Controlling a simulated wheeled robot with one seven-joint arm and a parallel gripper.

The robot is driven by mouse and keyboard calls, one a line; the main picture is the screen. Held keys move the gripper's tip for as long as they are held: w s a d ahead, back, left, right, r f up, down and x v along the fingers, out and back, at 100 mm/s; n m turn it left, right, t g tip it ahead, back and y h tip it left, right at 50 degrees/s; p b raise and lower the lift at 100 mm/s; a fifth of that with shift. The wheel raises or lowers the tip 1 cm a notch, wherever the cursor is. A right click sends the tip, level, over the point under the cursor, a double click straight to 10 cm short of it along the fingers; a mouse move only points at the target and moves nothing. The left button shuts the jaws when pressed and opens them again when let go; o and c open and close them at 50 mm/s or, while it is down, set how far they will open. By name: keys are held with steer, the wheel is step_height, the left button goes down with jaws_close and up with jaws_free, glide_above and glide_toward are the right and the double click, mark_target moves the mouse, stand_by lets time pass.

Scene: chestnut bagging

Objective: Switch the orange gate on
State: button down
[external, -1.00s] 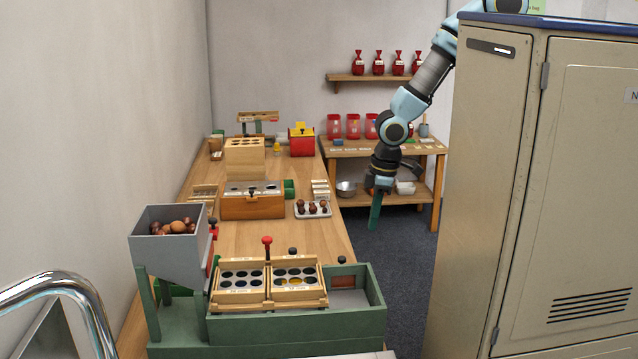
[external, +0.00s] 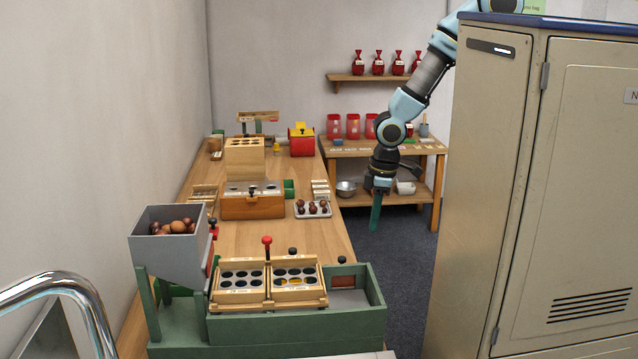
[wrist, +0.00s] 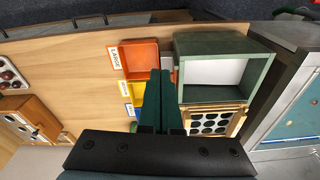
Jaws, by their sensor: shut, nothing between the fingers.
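My gripper (external: 376,226) hangs with its green fingers pointing down, to the right of the long table and clear of it. In the wrist view the fingers (wrist: 161,75) are together and empty. I cannot pick out an orange gate for certain. An orange bin (wrist: 138,53) labelled LARGE lies beyond the fingertips in the wrist view, beside a yellow bin (wrist: 136,91). The green machine (external: 290,330) at the front carries two wooden hole trays (external: 268,305), a red knob (external: 267,240) and black knobs (external: 293,251). Something orange-yellow shows through the right tray's holes.
A grey hopper of chestnuts (external: 168,250) stands at the front left. A tall locker (external: 480,190) blocks the right. A wooden block stand (external: 252,206) and a chestnut tray (external: 312,211) sit farther back. Dark floor (external: 400,265) lies open between table and locker.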

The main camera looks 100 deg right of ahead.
steer(key=s+d+f+m+t+y+p, duration=0.1)
steer(key=d+f+m+t+y+p, duration=0.1)
steer(key=m, duration=1)
steer(key=s+d+f+m+t+y+p, duration=0.2)
steer(key=d+f+m+t+y+p, duration=0.1)
steer(key=m, duration=1)
steer(key=shift+d+f+t+y, duration=0.8)
steer(key=shift+d+f+y, duration=0.6)
steer(key=shift+d, duration=0.9)
steer(key=shift+r, duration=0.1)
steer(key=w+a+f+p, duration=0.2)
steer(key=w+a, duration=0.6)
steer(key=shift+f, duration=0.4)
